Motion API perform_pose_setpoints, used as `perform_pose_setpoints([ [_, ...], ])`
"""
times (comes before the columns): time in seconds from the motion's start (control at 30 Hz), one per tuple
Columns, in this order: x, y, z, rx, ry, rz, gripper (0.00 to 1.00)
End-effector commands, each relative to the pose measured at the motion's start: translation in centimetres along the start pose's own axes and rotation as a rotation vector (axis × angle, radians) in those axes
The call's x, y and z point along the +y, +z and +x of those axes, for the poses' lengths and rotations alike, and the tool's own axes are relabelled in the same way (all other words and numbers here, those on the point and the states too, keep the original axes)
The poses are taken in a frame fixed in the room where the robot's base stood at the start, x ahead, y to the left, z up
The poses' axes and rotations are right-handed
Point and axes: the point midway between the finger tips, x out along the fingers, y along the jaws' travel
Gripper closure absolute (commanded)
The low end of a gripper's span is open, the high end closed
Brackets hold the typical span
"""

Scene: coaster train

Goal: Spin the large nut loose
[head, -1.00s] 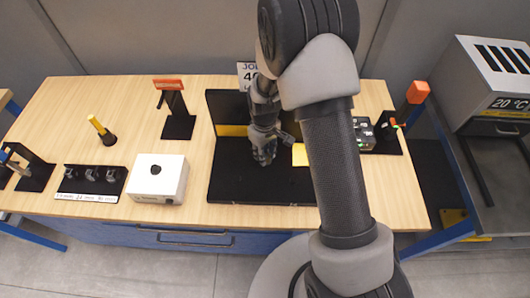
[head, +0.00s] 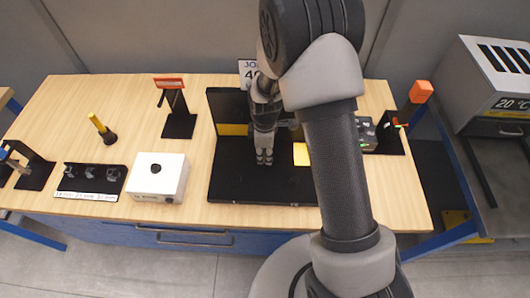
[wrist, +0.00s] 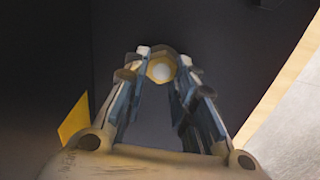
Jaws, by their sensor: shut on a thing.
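My gripper (head: 264,160) points down over the black fixture base (head: 235,190) in the middle of the bench. In the wrist view its two fingertips (wrist: 161,68) are shut on the large nut (wrist: 154,73), a dull yellow ring around a pale round centre. One finger is on the left of the nut and one on the right. The nut does not show clearly in the head view, where the fingers cover it. I cannot tell how far it is threaded on.
The fixture's upright black back panel (head: 226,104) stands behind my gripper, with yellow patches at both sides. A white box (head: 160,178) stands to the left, and a small dark device (head: 365,134) to the right. The bench's left part has several stands and tools.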

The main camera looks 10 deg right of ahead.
Motion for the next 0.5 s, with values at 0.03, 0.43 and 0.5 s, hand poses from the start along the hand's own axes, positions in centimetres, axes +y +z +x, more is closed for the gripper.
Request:
perform_pose_setpoints([
  [0.03,-0.32,0.11,0.29,-0.003,-0.008,-0.012,0.99],
  [0.43,-0.39,0.14,0.32,-0.003,-0.009,-0.04,0.99],
  [0.5,-0.4,0.14,0.33,-0.003,-0.01,-0.04,0.99],
])
